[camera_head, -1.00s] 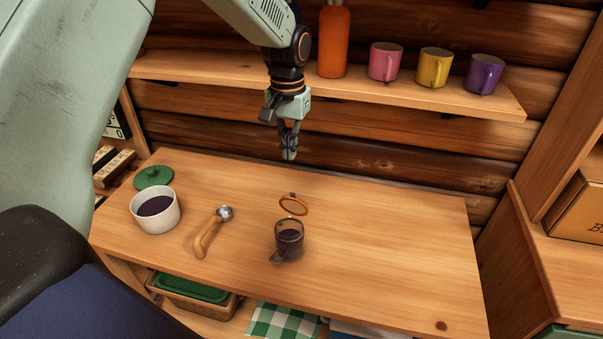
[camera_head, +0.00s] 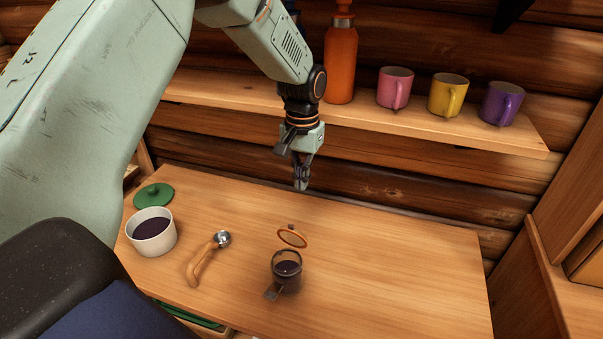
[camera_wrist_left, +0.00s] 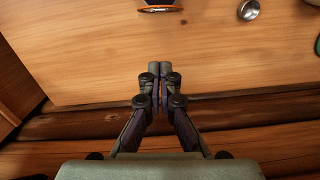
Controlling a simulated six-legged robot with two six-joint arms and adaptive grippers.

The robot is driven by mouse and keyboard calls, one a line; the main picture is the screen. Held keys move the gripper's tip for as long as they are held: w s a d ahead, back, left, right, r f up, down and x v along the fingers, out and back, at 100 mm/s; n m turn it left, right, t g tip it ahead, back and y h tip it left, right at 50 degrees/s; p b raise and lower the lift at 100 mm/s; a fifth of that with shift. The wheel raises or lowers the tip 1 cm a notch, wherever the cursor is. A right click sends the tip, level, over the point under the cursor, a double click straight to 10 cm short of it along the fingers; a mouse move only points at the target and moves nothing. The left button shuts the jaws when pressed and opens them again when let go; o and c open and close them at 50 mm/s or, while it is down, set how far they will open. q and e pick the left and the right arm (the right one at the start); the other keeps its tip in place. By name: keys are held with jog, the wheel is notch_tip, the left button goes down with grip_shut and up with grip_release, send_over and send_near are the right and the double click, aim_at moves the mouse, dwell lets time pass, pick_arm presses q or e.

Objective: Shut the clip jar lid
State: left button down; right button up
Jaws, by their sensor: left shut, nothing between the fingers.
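The clip jar (camera_head: 286,272) stands on the wooden table, a small glass jar with dark contents. Its lid (camera_head: 292,238), with an orange ring, stands raised open at the jar's back side. A metal clip (camera_head: 273,291) sticks out at the jar's front. My left gripper (camera_head: 301,186) points down above the table's back edge, behind and above the lid, not touching it. Its fingers are together and empty. In the left wrist view the closed fingertips (camera_wrist_left: 159,68) show, with part of the orange lid (camera_wrist_left: 159,8) at the top edge. My right gripper is not in view.
A scoop with wooden handle (camera_head: 202,263) and a white bowl (camera_head: 151,235) with dark contents lie left of the jar; a green lid (camera_head: 153,195) lies behind the bowl. A shelf (camera_head: 440,118) with mugs and an orange bottle (camera_head: 341,62) is behind. The table's right side is clear.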

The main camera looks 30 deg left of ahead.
pick_arm(q)
notch_tip(320, 180, down, 7)
jog(key=p, duration=0.2)
send_over(293, 235)
jog(key=w, duration=0.2)
jog(key=shift+s+a, duration=0.2)
jog(key=shift+a, duration=0.05)
jog(key=shift+w+a+f+b, duration=0.15)
jog(key=shift+w+f+b, duration=0.05)
jog(key=shift+f+b, duration=0.1)
